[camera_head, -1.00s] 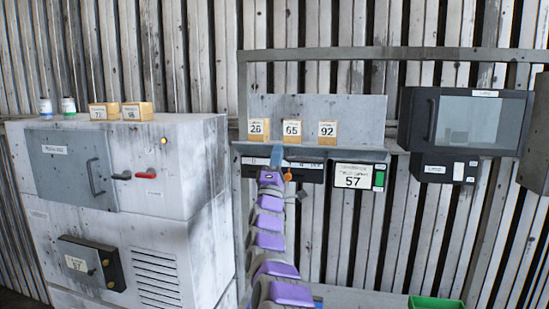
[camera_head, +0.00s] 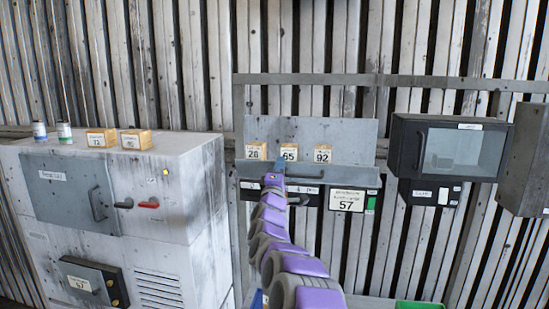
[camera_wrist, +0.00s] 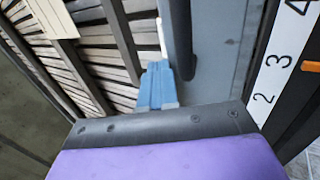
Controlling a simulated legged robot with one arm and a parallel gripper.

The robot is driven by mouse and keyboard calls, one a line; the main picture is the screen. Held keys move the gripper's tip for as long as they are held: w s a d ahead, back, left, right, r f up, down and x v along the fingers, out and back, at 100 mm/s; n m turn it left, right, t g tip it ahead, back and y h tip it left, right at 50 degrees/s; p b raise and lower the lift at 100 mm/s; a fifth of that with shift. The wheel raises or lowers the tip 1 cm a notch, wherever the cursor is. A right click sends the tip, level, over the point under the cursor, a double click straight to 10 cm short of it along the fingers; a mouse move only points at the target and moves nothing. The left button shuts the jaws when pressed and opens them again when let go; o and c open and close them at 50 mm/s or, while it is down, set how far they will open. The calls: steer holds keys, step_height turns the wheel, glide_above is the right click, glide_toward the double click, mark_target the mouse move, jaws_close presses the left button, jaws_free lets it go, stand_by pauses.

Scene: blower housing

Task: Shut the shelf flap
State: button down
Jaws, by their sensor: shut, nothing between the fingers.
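A grey shelf unit is on the ribbed wall at centre, with an upright back panel (camera_head: 345,133). Its grey front flap (camera_head: 350,177) juts out below the numbered blocks and carries a dark bar handle. In the wrist view, a grey panel (camera_wrist: 228,45) with a dark handle (camera_wrist: 181,40) lies just right of my fingers. My gripper (camera_head: 281,156) is shut and empty, its blue fingertips in front of the shelf near block 65. The blue fingers (camera_wrist: 156,85) also show in the wrist view, close beside the panel; I cannot tell whether they touch it. My arm hides part of the flap.
Blocks 28 (camera_head: 256,151), 65 (camera_head: 289,152) and 92 (camera_head: 323,153) stand on the shelf. A sign marked 57 (camera_head: 347,200) hangs below. A dark windowed box (camera_head: 452,147) is at right. A white cabinet (camera_head: 185,200) with handles and items on top is at left.

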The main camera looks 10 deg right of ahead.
steer(key=shift+w+d+r+p, duration=0.1)
steer(key=shift+w+r+p, duration=0.25)
steer(key=shift+p, duration=0.5)
steer(key=shift+w+f, duration=0.2)
steer(key=shift+w, duration=0.1)
